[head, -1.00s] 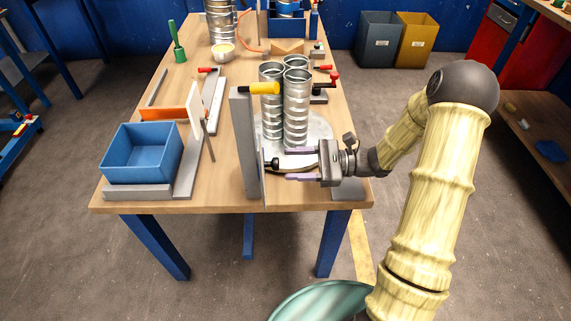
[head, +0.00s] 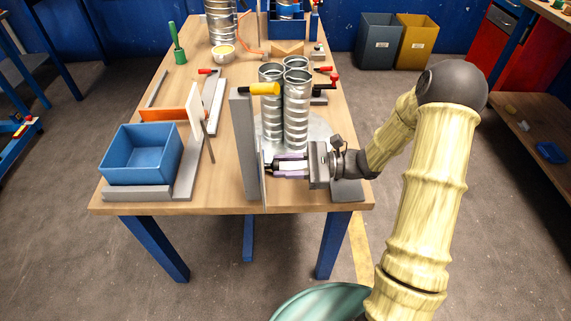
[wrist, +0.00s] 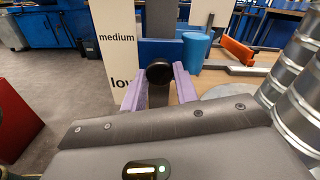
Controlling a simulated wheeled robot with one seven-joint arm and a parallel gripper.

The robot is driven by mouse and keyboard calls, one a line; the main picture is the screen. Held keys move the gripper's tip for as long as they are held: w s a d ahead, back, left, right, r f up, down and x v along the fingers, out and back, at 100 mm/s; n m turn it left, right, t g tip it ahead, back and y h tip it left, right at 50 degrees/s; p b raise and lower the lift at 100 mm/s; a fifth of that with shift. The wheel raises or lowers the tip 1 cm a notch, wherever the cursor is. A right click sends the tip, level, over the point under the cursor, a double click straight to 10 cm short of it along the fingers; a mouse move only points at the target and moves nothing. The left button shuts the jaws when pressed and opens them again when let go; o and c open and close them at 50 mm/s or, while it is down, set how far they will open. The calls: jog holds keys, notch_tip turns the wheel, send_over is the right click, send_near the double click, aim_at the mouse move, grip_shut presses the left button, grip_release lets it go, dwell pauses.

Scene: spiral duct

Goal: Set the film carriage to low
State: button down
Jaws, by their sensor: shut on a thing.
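The film carriage is a blue block (wrist: 172,48) on an upright grey post, with a dark round-ended handle (wrist: 158,73) facing me. In the wrist view it is beside a white label board (wrist: 115,18) reading "medium", with a lower word starting "lo" partly hidden by a finger. The block is about beside "medium"; the exact setting cannot be told. My gripper (head: 278,166) has its purple fingers around the handle, shut on it; it also shows in the wrist view (wrist: 159,78). In the head view the post (head: 246,145) and board edge hide most of the carriage.
Several ribbed metal ducts (head: 297,112) stand just behind my gripper. A blue bin (head: 141,154) is at the table's left.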

notch_tip(320, 180, down, 4)
jog(key=shift+f+b, duration=0.1)
jog(key=shift+b, duration=0.45)
jog(key=c, duration=1.1)
grip_release()
jog(key=shift+o, duration=0.2)
jog(key=shift+d, duration=0.1)
jog(key=shift+d, duration=0.2)
jog(key=d, duration=0.5)
jog(key=d+p, duration=0.1)
jog(key=d, duration=1.1)
jog(key=shift+s+p, duration=0.3)
jog(key=shift+p, duration=0.1)
jog(key=shift+a, duration=0.15)
